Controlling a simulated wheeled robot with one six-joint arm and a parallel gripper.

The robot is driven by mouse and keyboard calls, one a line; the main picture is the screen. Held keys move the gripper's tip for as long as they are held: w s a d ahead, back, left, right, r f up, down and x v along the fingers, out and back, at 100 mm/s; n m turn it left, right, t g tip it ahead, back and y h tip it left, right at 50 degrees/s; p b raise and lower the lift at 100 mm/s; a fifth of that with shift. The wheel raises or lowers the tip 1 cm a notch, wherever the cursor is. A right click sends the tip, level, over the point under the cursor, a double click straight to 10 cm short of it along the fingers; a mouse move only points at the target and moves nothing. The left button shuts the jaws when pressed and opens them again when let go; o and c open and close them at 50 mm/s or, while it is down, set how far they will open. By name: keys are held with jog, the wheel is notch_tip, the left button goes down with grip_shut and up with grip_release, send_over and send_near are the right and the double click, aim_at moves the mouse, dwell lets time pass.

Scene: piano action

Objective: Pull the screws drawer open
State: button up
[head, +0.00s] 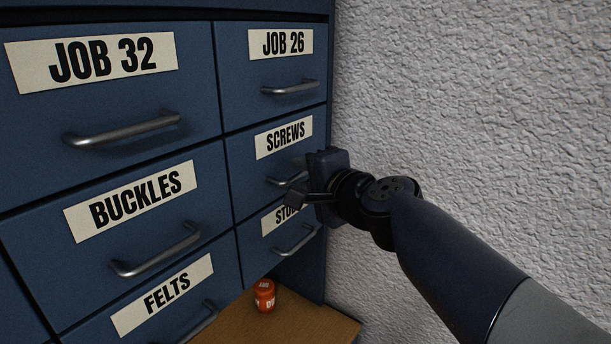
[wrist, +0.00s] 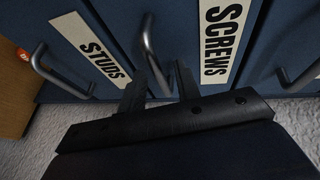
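The screws drawer (head: 245,165) is a blue drawer front in the right column, labelled SCREWS (head: 284,138). It looks flush with its neighbours, so shut. Its metal bar handle (head: 283,182) is partly hidden by my gripper (head: 303,181) in the head view. In the wrist view the handle (wrist: 148,42) runs down between the two dark fingers of my gripper (wrist: 162,75), beside the SCREWS label (wrist: 222,40). The fingers are apart, one on each side of the bar. I cannot tell whether either finger touches it.
The studs drawer (head: 250,250) is just below, its label partly covered by my gripper. The JOB 26 drawer (head: 240,75) is above and the buckles drawer (head: 40,220) to the left. An orange can (head: 265,295) stands on a wooden surface (head: 315,322) below. A rough white wall (head: 480,110) is at right.

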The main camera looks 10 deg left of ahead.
jog(key=shift+c, duration=0.5)
grip_shut()
jog(key=shift+d, duration=0.1)
